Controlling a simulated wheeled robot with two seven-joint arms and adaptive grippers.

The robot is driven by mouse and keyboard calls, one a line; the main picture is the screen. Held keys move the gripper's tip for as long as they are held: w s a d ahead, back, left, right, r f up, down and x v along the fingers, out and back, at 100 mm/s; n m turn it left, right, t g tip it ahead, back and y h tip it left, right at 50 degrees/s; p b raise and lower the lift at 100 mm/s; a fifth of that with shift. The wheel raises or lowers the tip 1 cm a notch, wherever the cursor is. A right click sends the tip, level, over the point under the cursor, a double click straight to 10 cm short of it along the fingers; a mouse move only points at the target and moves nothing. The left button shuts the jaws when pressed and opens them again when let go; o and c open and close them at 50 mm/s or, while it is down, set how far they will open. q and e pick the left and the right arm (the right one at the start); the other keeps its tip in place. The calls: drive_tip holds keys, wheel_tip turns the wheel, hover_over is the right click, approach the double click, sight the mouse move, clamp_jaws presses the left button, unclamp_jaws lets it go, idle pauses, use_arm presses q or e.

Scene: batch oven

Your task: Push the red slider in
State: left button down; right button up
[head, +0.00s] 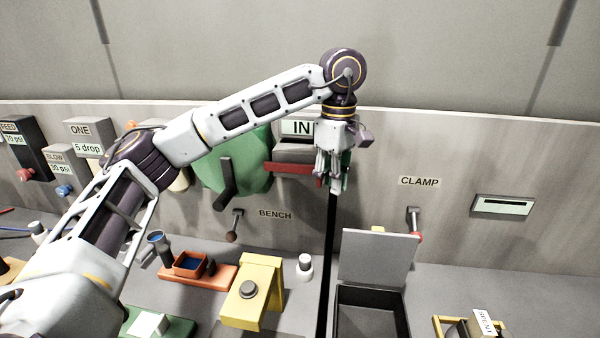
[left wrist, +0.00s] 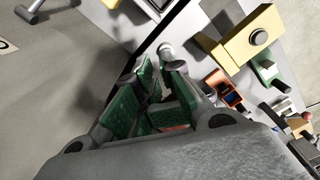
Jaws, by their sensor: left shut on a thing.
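The red slider (head: 288,168) sticks out below a dark housing under the "IN" sign (head: 300,127) on the back panel in the head view. My left gripper (head: 331,182) points down at the slider's right end, its green fingers closed there. In the left wrist view the green fingers (left wrist: 155,103) are close together, and a small bit of red (left wrist: 177,128) shows between them. The fingers hide the slider's right end. My right gripper is in neither view.
An open-lidded dark box (head: 372,310) stands at lower right, with the CLAMP lever (head: 413,217) behind it. A yellow block with a dark button (head: 240,310) and an orange tray (head: 215,276) stand on the bench. A green rounded shape (head: 258,165) is left of the slider.

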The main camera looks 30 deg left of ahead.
sight(295, 173)
use_arm(q)
drive_tip(key=shift+s+a+f, duration=0.1)
drive_tip(key=shift+s+a, duration=0.05)
drive_tip(key=shift+a, duration=0.5)
drive_tip(key=shift+s+a+b, duration=0.15)
drive_tip(key=shift+a+b, duration=0.2)
drive_tip(key=shift+a, duration=0.05)
drive_tip(key=shift+s+a+b, duration=0.15)
drive_tip(key=shift+a, duration=0.4)
drive_tip(key=shift+s+a+b, duration=0.15)
drive_tip(key=shift+a, duration=0.35)
drive_tip(key=shift+s+a, duration=0.2)
drive_tip(key=shift+a, duration=0.5)
idle(0.4)
drive_tip(key=shift+d, duration=0.2)
drive_tip(key=shift+w+d, duration=0.25)
drive_tip(key=shift+d, duration=0.55)
drive_tip(key=shift+p, duration=0.3)
